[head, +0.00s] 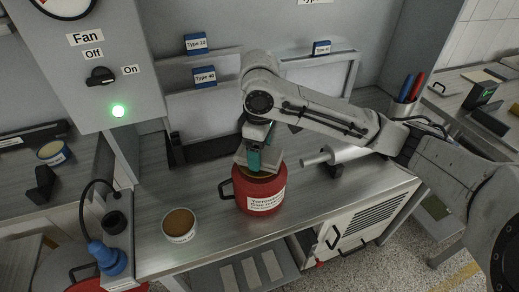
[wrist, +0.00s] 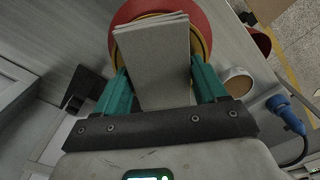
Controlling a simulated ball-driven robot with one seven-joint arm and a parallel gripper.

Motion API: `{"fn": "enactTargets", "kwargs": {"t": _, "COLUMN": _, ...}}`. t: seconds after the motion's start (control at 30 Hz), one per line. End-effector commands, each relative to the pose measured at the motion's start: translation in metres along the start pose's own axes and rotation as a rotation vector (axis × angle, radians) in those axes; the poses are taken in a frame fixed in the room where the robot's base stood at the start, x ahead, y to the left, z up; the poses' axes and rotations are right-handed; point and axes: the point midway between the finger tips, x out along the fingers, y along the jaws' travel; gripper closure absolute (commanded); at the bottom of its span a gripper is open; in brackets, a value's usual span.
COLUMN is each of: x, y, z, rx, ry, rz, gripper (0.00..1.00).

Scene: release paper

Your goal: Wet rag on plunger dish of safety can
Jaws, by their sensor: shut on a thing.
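My gripper (head: 256,152) is above the red safety can (head: 240,190) on the metal bench, pointing down at its top. In the wrist view its green fingers (wrist: 158,78) are shut on a grey folded rag (wrist: 150,50), one finger on each side. The rag lies over the middle of the can's brass-coloured plunger dish (wrist: 203,42) in that view and hides most of it. The red can body (wrist: 128,12) shows around the dish. I cannot tell whether the rag touches the dish.
An open tin with brown content (head: 180,226) stands left of the can. A blue-handled plug device (head: 107,257) is at the bench's left edge. A white cylinder (head: 335,155) lies behind on the right. A fan switch panel (head: 100,75) shows a green light.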

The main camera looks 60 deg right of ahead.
Motion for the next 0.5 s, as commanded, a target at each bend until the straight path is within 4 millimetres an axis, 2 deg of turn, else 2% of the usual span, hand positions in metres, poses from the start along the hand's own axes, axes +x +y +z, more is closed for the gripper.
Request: {"fn": "enactTargets", "kwargs": {"t": 0.5, "x": 0.0063, "y": 0.0000, "z": 0.0000, "rx": 0.000, "ry": 0.000, "rz": 0.000, "gripper": 0.53}}
